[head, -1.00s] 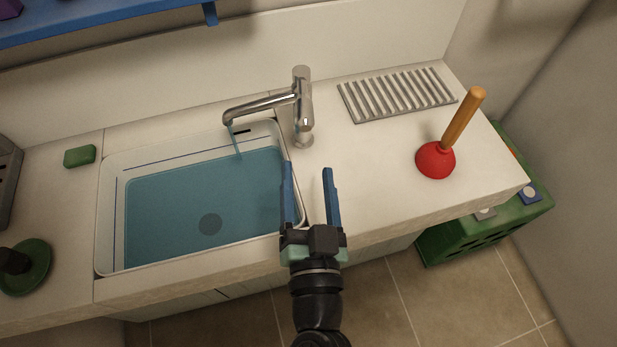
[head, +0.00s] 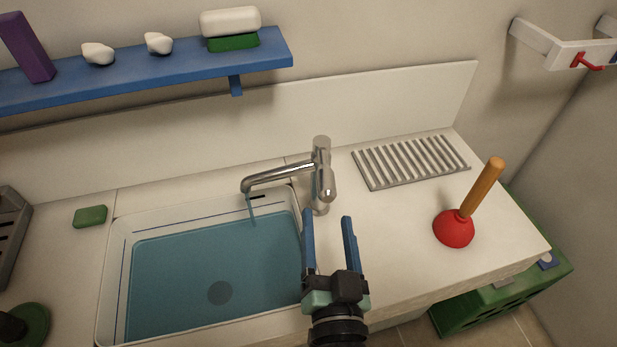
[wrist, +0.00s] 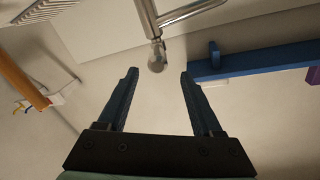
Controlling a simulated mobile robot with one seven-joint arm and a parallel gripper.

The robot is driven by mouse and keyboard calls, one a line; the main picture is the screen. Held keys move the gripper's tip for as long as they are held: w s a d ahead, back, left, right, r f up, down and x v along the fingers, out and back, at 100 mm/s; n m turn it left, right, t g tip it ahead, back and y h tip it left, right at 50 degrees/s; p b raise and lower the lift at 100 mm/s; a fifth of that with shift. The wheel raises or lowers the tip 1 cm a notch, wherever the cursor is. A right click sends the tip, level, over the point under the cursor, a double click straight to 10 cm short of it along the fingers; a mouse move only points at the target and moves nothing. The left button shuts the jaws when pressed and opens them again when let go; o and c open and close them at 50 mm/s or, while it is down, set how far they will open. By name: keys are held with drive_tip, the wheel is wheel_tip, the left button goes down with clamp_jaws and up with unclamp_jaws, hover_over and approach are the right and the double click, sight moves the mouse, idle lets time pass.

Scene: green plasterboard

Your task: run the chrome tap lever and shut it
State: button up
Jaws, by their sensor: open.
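The chrome tap (head: 321,172) stands behind the right end of the sink (head: 115,300), its spout reaching left. Water runs from the spout into the sink, which holds blue water. The lever (head: 327,187) appears to be the short chrome part on the tap body's front; its exact position is hard to tell. In the wrist view, part of the chrome tap (wrist: 149,20) with a rounded end shows just beyond and between the fingertips. My gripper (head: 327,215) is open and empty, fingers pointing toward the tap from the front, apart from it as far as I can see.
A red plunger (head: 454,229) with a wooden handle stands on the counter to the right. A grey drain rack (head: 411,161) lies behind it. A blue shelf (head: 150,72) hangs on the wall above. A green soap block (head: 90,216) lies left of the sink.

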sight(325, 165)
drive_tip(key=shift+w+r, duration=0.2)
drive_tip(key=shift+w, duration=0.25)
drive_tip(key=w+p, duration=0.1)
drive_tip(key=w, duration=0.2)
drive_tip(key=w+p, duration=0.1)
drive_tip(key=w, duration=0.3)
drive_tip(key=w+p, duration=0.1)
drive_tip(key=w, duration=0.3)
drive_tip(key=shift+w+a+f, duration=0.15)
drive_tip(key=shift+a, duration=0.25)
clamp_jaws()
idle(0.5)
